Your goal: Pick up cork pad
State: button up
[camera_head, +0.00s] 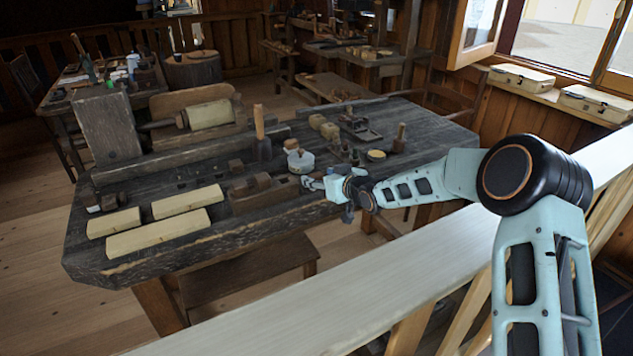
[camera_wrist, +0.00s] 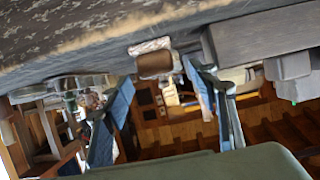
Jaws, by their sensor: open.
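My gripper (camera_head: 310,183) is at the front edge of the dark workbench, with its fingers apart. In the wrist view its two blue fingers (camera_wrist: 158,78) have empty space between them. A rounded brown piece (camera_wrist: 155,64) appears just beyond the fingertips, against a pale item (camera_wrist: 150,46); it may be the cork pad, but I cannot tell surely. In the head view a brown-topped pale round item (camera_head: 300,161) stands just behind my gripper. A flat round tan disc (camera_head: 376,155) lies farther right on the bench. The fingers touch neither.
The workbench (camera_head: 235,238) carries pale boards (camera_head: 157,233) at left and a dark wooden plane (camera_head: 262,192) left of my gripper. A wooden-handled tool (camera_head: 259,125) stands behind. A plane (camera_head: 358,126) and a knobbed tool (camera_head: 399,138) stand at right. A pale rail (camera_head: 400,258) crosses in front.

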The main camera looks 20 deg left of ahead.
aim_at(317, 175)
jog(key=shift+x, duration=1.65)
jog(key=shift+w+d+f, duration=0.1)
jog(key=c, duration=1.2)
jog(key=shift+o, duration=0.2)
